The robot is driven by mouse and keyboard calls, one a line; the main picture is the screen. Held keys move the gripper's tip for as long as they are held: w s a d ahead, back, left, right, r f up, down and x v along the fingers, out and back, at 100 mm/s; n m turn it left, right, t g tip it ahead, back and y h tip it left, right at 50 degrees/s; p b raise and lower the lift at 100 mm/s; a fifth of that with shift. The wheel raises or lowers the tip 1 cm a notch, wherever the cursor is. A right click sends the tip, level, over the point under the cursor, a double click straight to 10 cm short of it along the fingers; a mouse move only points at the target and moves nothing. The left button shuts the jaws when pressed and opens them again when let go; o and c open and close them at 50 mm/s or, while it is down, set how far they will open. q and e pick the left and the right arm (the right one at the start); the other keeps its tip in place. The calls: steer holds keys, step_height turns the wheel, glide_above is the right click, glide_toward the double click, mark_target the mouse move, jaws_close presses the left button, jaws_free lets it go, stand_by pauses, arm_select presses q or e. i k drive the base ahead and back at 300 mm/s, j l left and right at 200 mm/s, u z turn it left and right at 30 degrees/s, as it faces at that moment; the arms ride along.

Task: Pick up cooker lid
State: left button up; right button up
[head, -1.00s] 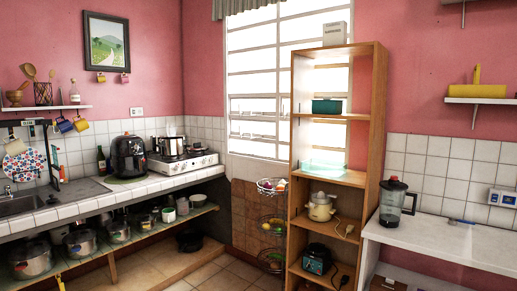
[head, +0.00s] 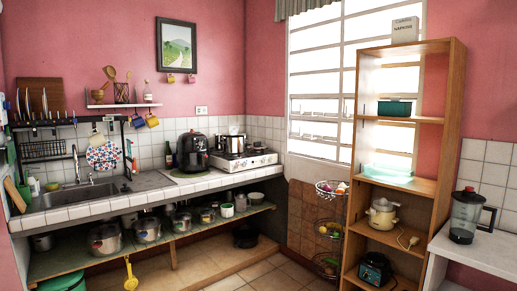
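Several metal pots stand on the open shelf (head: 70,262) under the tiled counter. The largest pot (head: 104,240) is at the left. A second pot (head: 147,231) and a smaller pot (head: 181,222) stand to its right. Some seem to have lids on top, but the lids are small and dim, and I cannot tell which is the cooker lid. A silver pot (head: 232,144) sits on the white stove (head: 244,161) on the counter. Neither of my grippers is in view.
A black air fryer (head: 194,154) stands beside the stove. The sink (head: 82,196) is at the left. A yellow ladle (head: 130,275) hangs below the shelf's edge. A tall wooden shelf (head: 445,150) and a white table (head: 478,250) stand at the right. Some tiled floor (head: 265,277) is clear.

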mark_target(256, 144)
steer(key=i, duration=2.55)
steer(key=l+z, duration=0.05)
steer(key=l, duration=0.05)
